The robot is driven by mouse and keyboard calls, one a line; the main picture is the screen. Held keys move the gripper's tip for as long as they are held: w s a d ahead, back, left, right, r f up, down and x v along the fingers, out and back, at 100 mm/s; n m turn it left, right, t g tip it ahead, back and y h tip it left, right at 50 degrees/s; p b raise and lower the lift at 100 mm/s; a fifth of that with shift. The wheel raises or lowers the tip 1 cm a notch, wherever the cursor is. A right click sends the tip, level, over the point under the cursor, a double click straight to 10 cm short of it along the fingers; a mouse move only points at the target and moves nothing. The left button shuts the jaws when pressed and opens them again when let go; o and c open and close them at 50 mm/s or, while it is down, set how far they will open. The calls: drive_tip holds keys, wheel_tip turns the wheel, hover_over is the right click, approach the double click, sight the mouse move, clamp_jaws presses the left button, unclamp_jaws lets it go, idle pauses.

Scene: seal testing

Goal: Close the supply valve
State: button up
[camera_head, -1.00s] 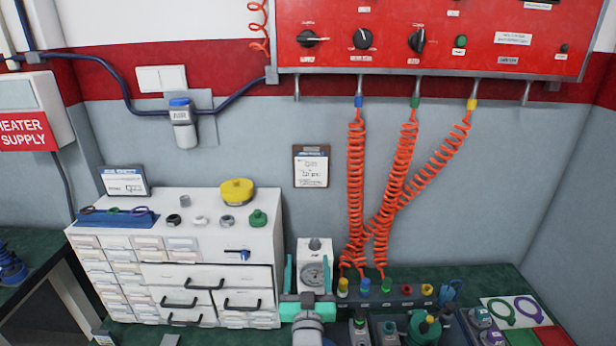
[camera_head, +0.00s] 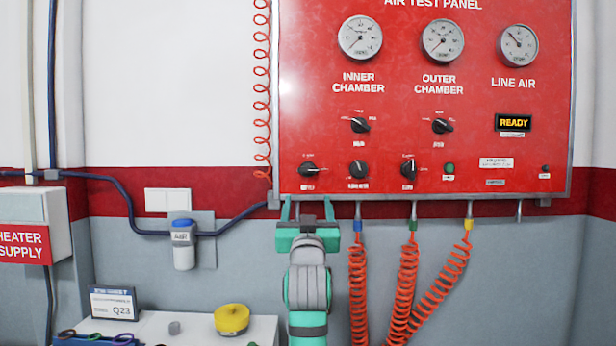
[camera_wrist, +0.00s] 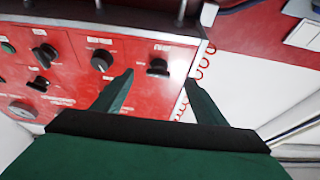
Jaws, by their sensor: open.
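The red test panel (camera_head: 430,80) fills the upper right of the head view. At its lower left corner is a black rotary knob (camera_head: 308,169), probably the supply valve; its small label is too blurred to read surely. Its handle lies about horizontal. My gripper (camera_head: 307,210) is open and empty, pointing up just below this knob in the head view. In the wrist view the same knob (camera_wrist: 158,67) shows between and beyond the open fingertips (camera_wrist: 159,79). No contact shows.
Another black knob (camera_head: 357,169) sits close to the right on the panel. Orange coiled hoses (camera_head: 357,285) hang below the panel, right of my gripper. A blue-capped regulator (camera_head: 183,243) is on the wall at left. A yellow round part (camera_head: 231,319) sits on the cabinet below.

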sight(308, 172)
drive_tip(key=shift+w+r, duration=1.2)
drive_tip(key=shift+w, duration=0.4)
drive_tip(key=shift+w+r, duration=1.15)
drive_tip(key=shift+w, duration=0.5)
drive_tip(key=shift+w+r, duration=1.2)
drive_tip(key=shift+w, duration=0.4)
drive_tip(key=shift+c, duration=0.6)
drive_tip(key=c, duration=0.9)
